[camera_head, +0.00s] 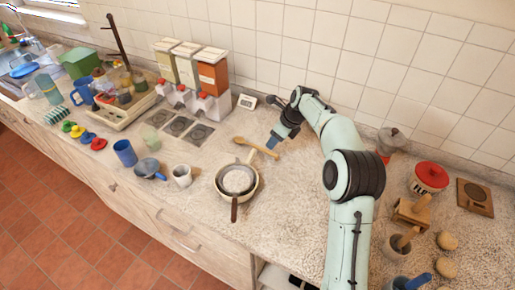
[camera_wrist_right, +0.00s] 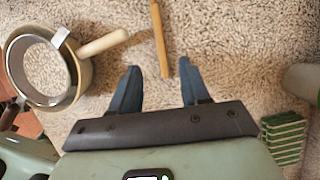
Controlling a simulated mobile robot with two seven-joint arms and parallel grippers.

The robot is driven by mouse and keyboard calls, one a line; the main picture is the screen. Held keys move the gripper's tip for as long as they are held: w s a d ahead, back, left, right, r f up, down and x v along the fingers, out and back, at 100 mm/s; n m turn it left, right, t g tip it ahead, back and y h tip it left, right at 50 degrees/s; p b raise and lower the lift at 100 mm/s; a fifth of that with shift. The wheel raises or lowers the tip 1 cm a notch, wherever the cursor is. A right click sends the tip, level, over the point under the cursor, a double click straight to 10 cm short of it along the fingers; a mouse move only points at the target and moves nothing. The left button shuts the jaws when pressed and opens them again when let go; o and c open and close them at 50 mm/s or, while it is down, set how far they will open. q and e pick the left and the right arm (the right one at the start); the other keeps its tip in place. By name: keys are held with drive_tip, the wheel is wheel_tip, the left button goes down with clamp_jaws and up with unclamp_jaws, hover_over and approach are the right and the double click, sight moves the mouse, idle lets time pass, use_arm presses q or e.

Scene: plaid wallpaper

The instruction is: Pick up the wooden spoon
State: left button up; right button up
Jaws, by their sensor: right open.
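The wooden spoon (camera_head: 258,147) lies on the speckled countertop, just behind the pan. In the right wrist view its handle (camera_wrist_right: 160,40) runs down from the top edge, and its end lies between the lines of my two fingers; the rest is out of that view. My right gripper (camera_head: 272,141) is open and empty, close to the handle end in the head view. In the right wrist view its blue fingers (camera_wrist_right: 159,68) are spread on either side of the handle end. I cannot tell the height gap. My left gripper is not in view.
A pan with a sieve (camera_head: 238,180) stands in front of the spoon, and shows at the left of the wrist view (camera_wrist_right: 50,70). Dispensers (camera_head: 195,75) and a small timer (camera_head: 247,101) stand behind.

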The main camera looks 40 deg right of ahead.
sight(266, 150)
drive_tip(key=x, duration=0.8)
drive_tip(key=shift+w, duration=0.25)
clamp_jaws()
